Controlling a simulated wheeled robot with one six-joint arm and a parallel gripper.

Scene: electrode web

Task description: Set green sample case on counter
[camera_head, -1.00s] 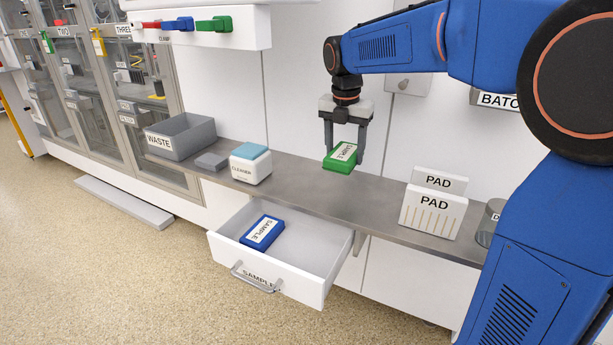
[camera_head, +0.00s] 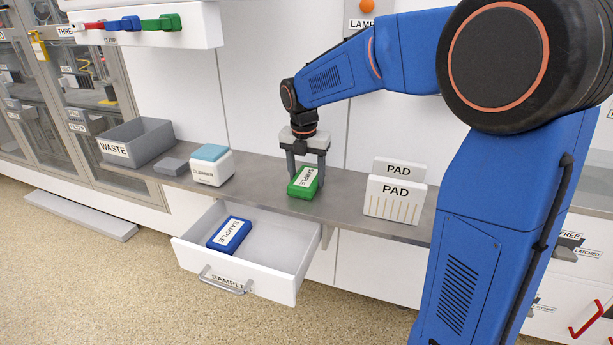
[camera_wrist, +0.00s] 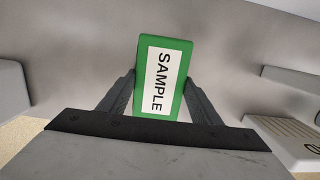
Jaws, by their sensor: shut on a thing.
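The green sample case (camera_head: 304,184) has a white SAMPLE label and is at the counter (camera_head: 345,203), between the cleaner block and the pad holders. My gripper (camera_head: 305,176) is shut on it from above, one finger on each side. The case also shows between the fingers in the wrist view (camera_wrist: 165,75). It looks at or very near the counter surface; I cannot tell whether it touches. The grey counter also shows behind the case in the wrist view (camera_wrist: 230,60).
An open drawer (camera_head: 270,250) holding a blue sample case (camera_head: 229,234) juts out below the counter. A cleaner block (camera_head: 212,166), a grey flat block (camera_head: 171,166) and a waste bin (camera_head: 137,142) stand left. White pad holders (camera_head: 394,200) stand right.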

